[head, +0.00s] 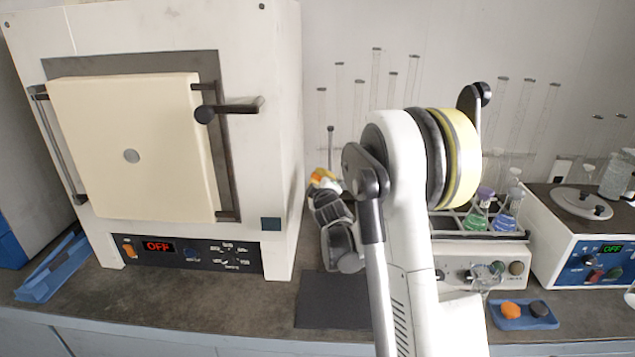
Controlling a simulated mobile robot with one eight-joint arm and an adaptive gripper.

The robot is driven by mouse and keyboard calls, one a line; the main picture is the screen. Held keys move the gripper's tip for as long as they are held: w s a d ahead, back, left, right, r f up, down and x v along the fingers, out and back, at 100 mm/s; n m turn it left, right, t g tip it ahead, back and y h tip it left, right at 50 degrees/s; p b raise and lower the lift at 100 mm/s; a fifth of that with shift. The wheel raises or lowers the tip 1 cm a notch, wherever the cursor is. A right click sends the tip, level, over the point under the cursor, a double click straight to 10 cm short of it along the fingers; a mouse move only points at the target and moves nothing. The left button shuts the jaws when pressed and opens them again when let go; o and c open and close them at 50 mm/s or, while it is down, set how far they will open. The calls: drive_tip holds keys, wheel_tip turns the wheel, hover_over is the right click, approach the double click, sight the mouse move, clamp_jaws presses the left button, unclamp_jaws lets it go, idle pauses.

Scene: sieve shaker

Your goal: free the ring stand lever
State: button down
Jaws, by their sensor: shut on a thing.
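My gripper (330,192) is at the back of the bench, between the furnace and my arm, pointing away from the camera. It is closed at a small orange and yellow piece (322,177), which seems to be the ring stand lever. The fingertips and the exact contact are mostly hidden by the gripper's dark body. A thin upright grey rod (331,147) with a dark top rises just behind, perhaps part of the ring stand. The stand's base is not visible; my gripper and arm cover that area.
A large white furnace (283,130) with a cream door stands close on the left. Right of my arm are a shaker (470,268) with flasks, a blue tray (543,323) and a white device (560,252). A dark mat (318,305) lies in front. Tall glass cylinders line the wall.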

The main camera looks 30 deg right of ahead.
drive_tip(key=shift+s+d+r+m, duration=0.1)
drive_tip(key=shift+r+m, duration=0.1)
drive_tip(key=shift+m, duration=0.4)
drive_tip(key=c, duration=1.4)
unclamp_jaws()
